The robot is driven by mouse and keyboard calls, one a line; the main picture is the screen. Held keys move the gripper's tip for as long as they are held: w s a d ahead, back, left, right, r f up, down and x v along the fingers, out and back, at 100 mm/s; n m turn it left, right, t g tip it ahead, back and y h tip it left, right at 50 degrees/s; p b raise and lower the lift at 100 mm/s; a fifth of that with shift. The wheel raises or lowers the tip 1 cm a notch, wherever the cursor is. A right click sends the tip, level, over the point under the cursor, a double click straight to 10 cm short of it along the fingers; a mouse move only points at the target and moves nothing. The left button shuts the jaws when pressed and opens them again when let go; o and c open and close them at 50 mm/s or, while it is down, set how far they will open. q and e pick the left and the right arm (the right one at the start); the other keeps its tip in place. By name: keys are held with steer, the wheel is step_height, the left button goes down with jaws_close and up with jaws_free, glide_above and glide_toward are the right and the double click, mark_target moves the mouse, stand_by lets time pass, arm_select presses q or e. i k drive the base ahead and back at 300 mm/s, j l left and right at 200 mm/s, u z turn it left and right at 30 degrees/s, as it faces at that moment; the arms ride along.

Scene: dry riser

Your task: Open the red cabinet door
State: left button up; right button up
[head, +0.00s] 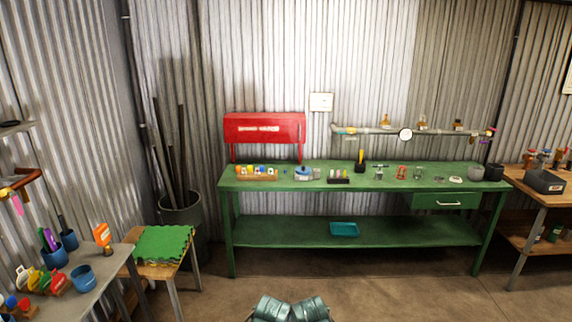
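The red cabinet (287,132) stands on thin red legs at the back left of the green workbench (350,232), against the corrugated metal wall. Its front faces me and carries a pale label strip whose text is too small to read. The red door (240,137) appears shut; I see no gap at its edges. I cannot make out a handle.
Small items line the bench top, including a tray of coloured bottles (256,174) below the cabinet. A stool with a green mat (162,245) and a grey table (98,278) stand at left. A bin of rods (182,212) is behind. Floor before the bench is clear.

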mark_target(238, 128)
steer(key=i+l+u, duration=0.15)
steer(key=i, duration=0.4)
steer(key=i+l+u, duration=0.1)
steer(key=i+l, duration=0.25)
steer(key=i, duration=0.2)
steer(key=i+l+u, duration=0.15)
steer(key=i+l, duration=0.15)
steer(key=i, duration=0.25)
steer(key=i+l, duration=0.25)
steer(key=i+l+u, duration=0.1)
steer(key=l, duration=0.35)
steer(key=i+l, duration=0.55)
steer(key=l, duration=0.15)
steer(key=i+l+u, duration=0.1)
steer(key=l, duration=0.25)
steer(key=i, duration=0.1)
